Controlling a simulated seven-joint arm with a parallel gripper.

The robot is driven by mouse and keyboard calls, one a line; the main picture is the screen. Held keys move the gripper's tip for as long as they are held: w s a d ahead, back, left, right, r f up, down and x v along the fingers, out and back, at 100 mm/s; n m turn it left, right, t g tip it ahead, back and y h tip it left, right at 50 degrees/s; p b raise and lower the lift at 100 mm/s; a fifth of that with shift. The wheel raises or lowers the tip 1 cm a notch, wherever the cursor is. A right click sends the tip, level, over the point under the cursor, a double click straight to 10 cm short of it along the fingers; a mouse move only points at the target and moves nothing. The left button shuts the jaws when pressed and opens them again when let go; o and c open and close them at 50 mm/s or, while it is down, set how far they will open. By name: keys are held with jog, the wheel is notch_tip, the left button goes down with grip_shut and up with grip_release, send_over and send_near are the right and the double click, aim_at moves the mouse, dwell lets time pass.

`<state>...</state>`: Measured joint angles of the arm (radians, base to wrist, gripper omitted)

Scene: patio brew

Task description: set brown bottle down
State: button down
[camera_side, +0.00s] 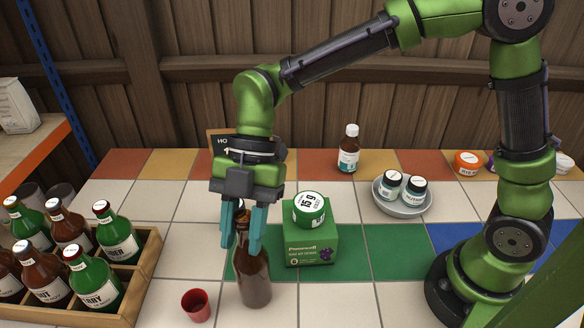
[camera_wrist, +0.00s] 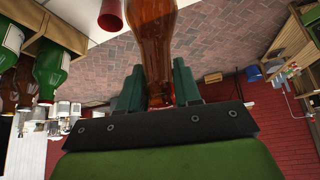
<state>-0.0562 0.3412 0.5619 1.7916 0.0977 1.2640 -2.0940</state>
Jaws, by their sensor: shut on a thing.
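The brown bottle (camera_side: 253,274) is upright at the front of the tiled table, left of the green box. My gripper (camera_side: 242,236) is above it with its teal fingers shut around the bottle's neck. In the wrist view the brown bottle (camera_wrist: 155,45) stands out from between the two fingers (camera_wrist: 158,88). Its base looks at or very close to the tiles; I cannot tell whether it touches.
A small red cup (camera_side: 196,305) stands just left of the bottle. A wooden crate (camera_side: 141,262) of bottles is further left. A green box (camera_side: 310,247) with a round tin (camera_side: 309,209) on top is close right. A bowl (camera_side: 402,205) with jars and another bottle (camera_side: 349,150) stand behind.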

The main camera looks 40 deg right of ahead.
jog(key=c, duration=0.8)
grip_release()
jog(key=shift+f, duration=0.1)
jog(key=v, duration=1.1)
jog(key=shift+s+d+f+m+t+h, duration=0.5)
jog(key=shift+s+d+m+t, duration=1.1)
jog(key=shift+d+m, duration=2.5)
jog(key=shift+s+d+f+m+t+h, duration=0.25)
jog(key=shift+s+d+m+t+h, duration=1.05)
jog(key=shift+m, duration=4)
jog(key=shift+s+d+f+m+t, duration=0.4)
jog(key=shift+s+d+m+t, duration=1.55)
jog(key=shift+d+m, duration=2.95)
jog(key=shift+w+d+t, duration=0.1)
jog(key=shift+w+t, duration=0.35)
jog(key=shift+w, duration=0.05)
